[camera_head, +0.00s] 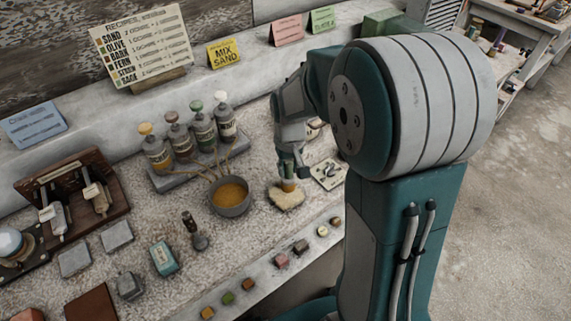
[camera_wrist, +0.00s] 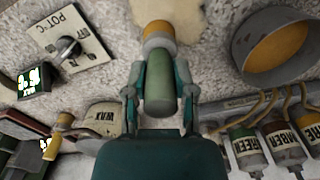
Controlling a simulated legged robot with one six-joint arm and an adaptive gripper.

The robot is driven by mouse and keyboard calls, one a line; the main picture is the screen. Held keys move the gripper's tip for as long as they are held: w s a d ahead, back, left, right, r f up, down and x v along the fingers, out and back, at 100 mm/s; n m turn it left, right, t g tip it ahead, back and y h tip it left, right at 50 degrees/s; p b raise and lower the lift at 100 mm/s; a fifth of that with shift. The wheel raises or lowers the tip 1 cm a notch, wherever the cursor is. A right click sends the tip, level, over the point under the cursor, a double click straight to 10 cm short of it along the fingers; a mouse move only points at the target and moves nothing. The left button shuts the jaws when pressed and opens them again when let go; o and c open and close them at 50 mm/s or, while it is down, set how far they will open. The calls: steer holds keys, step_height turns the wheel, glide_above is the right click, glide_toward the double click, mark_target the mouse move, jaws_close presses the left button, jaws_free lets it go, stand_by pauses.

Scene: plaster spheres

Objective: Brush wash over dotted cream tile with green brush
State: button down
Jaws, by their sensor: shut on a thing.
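My gripper (camera_head: 290,170) is over the bench at centre, pointing down. In the wrist view my gripper (camera_wrist: 158,92) is shut on the green brush (camera_wrist: 159,76), one finger on each side of its handle. The brush's pale ferrule and orange-tan tip (camera_wrist: 157,28) point away from the gripper. The cream tile (camera_head: 286,201) lies flat below the brush; its edge also shows in the wrist view (camera_wrist: 182,12). The tip appears to be at the tile's surface; exact contact is unclear. Dots on the tile cannot be made out. A grey bowl (camera_head: 231,209) holds orange-brown wash.
Several labelled bottles (camera_head: 188,136) with tubes stand behind the bowl. A dial plate (camera_head: 329,173) lies right of the tile. Small coloured blocks (camera_head: 281,261) line the bench's front edge. A dark-handled tool (camera_head: 194,232) stands left of the bowl.

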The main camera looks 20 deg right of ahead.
steer(key=shift+s+d, duration=0.25)
steer(key=shift+s, duration=0.55)
steer(key=w, duration=0.1)
steer(key=w+a, duration=0.1)
steer(key=w, duration=0.1)
steer(key=shift+w+a, duration=0.1)
steer(key=shift+w, duration=0.15)
steer(key=shift+s+d+r, duration=0.3)
steer(key=shift+s+r, duration=0.4)
steer(key=shift+s, duration=0.15)
steer(key=shift+f, duration=0.7)
steer(key=shift+s, duration=0.1)
